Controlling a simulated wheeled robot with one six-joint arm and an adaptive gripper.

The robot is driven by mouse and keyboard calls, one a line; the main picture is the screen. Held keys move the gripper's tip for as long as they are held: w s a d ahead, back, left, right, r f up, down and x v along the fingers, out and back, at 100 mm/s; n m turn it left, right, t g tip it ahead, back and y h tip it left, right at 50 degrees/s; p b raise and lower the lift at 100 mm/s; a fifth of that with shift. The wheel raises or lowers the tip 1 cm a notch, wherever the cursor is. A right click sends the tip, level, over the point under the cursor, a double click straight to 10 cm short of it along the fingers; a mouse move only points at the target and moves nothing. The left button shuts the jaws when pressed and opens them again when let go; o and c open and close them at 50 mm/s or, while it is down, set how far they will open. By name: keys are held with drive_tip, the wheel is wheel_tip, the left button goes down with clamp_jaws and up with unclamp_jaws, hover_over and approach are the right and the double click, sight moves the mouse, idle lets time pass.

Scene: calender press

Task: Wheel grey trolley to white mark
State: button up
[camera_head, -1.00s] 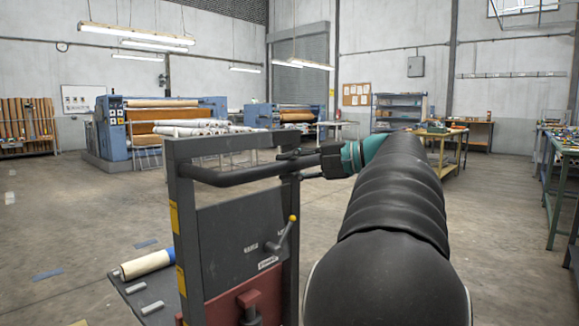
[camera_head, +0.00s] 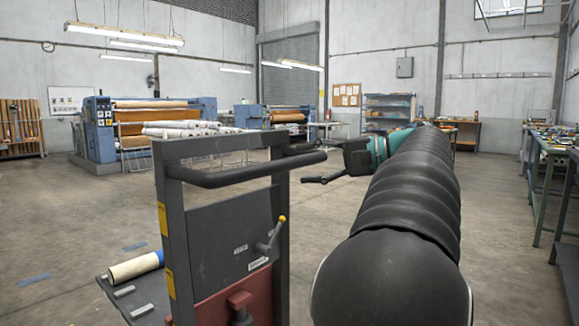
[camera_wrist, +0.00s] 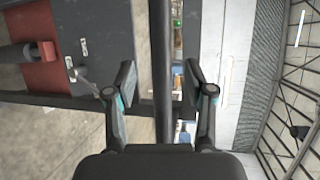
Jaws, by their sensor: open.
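The grey trolley (camera_head: 235,220) stands close in front of me, with a dark panel, a red lower part and a black bar handle (camera_head: 235,175) across its upper frame. In the wrist view the trolley's red part (camera_wrist: 28,75) is at left, and the handle (camera_wrist: 161,60) runs between my finger pads. My gripper (camera_head: 304,165) is open at the right end of the handle. In the wrist view my gripper (camera_wrist: 158,82) has a finger on each side of the bar, with gaps visible. I cannot make out a white mark on the floor.
A cream roll (camera_head: 133,267) lies on the trolley's low deck. Blue presses (camera_head: 100,130) stand at the back left. Shelves (camera_head: 388,112) are at the back, and green workbenches (camera_head: 545,165) line the right. The floor (camera_head: 90,205) to the left is open.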

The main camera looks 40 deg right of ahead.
drive_tip(key=v, duration=0.5)
drive_tip(key=shift+s+d, duration=0.2)
drive_tip(key=shift+s, duration=0.05)
drive_tip(key=shift+a, duration=0.1)
